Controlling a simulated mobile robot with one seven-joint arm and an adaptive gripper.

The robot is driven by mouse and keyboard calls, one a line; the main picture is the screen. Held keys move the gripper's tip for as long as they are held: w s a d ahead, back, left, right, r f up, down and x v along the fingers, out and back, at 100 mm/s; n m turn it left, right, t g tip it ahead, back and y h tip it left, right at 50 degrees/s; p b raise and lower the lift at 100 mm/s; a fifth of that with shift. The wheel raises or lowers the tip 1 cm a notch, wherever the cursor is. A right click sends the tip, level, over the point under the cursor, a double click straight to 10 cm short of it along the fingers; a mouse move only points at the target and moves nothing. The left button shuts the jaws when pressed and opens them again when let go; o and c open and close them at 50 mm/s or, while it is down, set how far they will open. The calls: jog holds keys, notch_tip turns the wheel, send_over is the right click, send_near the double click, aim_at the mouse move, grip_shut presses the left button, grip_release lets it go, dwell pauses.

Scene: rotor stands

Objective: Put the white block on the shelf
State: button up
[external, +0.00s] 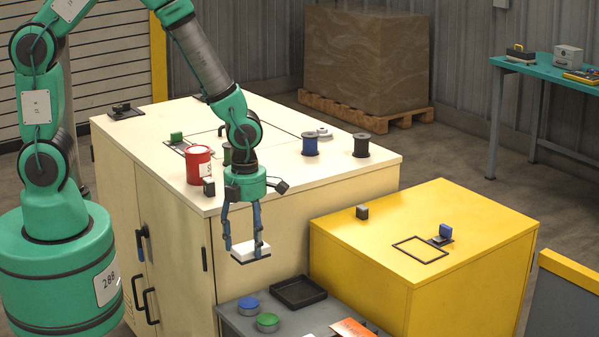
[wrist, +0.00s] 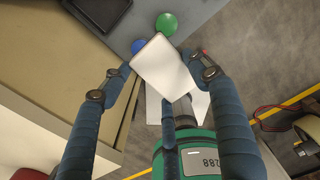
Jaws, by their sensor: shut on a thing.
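The white block (external: 250,251) hangs in my gripper (external: 246,246), in front of the cream cabinet's near side and above the low grey surface (external: 235,318). A dark edge shows along its underside. I cannot tell for sure which surface is the shelf; the low grey one carries a black tray (external: 298,292), a blue button (external: 249,305) and a green button (external: 268,322).
The cream cabinet top (external: 330,165) holds a red can (external: 199,165), several spools and small parts. A yellow cabinet (external: 470,215) stands at right with a black square outline and small blocks. A teal table (external: 540,70) stands at the back right.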

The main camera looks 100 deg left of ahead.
notch_tip(320, 180, down, 16)
jog(key=shift+r, duration=0.15)
dwell(0.3)
jog(key=b, duration=0.2)
send_over(312, 318)
jog(key=shift+f, duration=0.7)
jog(key=shift+f, duration=0.1)
jog(key=shift+f+b, duration=0.6)
jog(key=shift+f, duration=1.05)
jog(key=shift+f, duration=0.2)
jog(key=o, duration=1.1)
jog(key=shift+o, duration=0.5)
jog(key=shift+r, duration=0.15)
